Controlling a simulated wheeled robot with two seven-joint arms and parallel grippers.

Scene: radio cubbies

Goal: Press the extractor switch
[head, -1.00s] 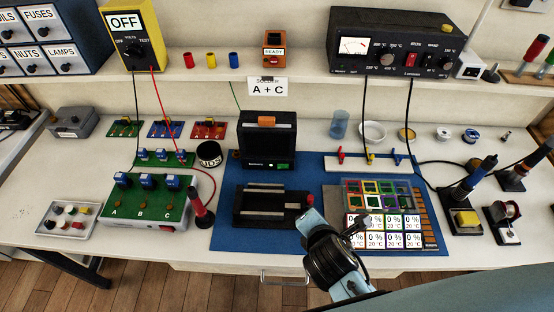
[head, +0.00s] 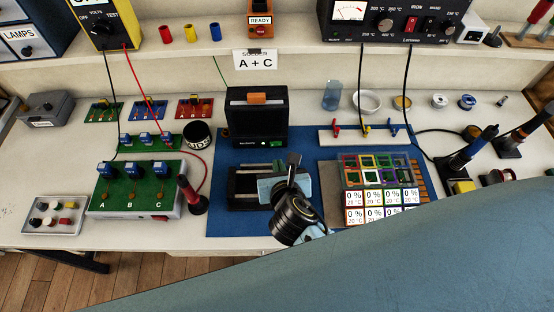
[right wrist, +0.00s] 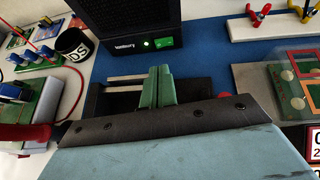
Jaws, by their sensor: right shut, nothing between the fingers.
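The extractor is a black box (head: 257,118) with an orange piece on top, standing at the back of the blue mat. Its small lit green switch (head: 275,143) is low on the front face, right of centre; it also shows in the right wrist view (right wrist: 163,43). My right gripper (head: 293,160) is in front of the extractor, over the black board holder. Its fingers (right wrist: 160,72) are shut and empty, pointing at the extractor just below the switch in the right wrist view, with a gap still visible. My left gripper is not in view.
The black board holder (head: 243,187) lies under my right gripper. A tray of coloured frames (head: 345,172) is to the right, and a rack with coloured clips (head: 350,137) behind it.

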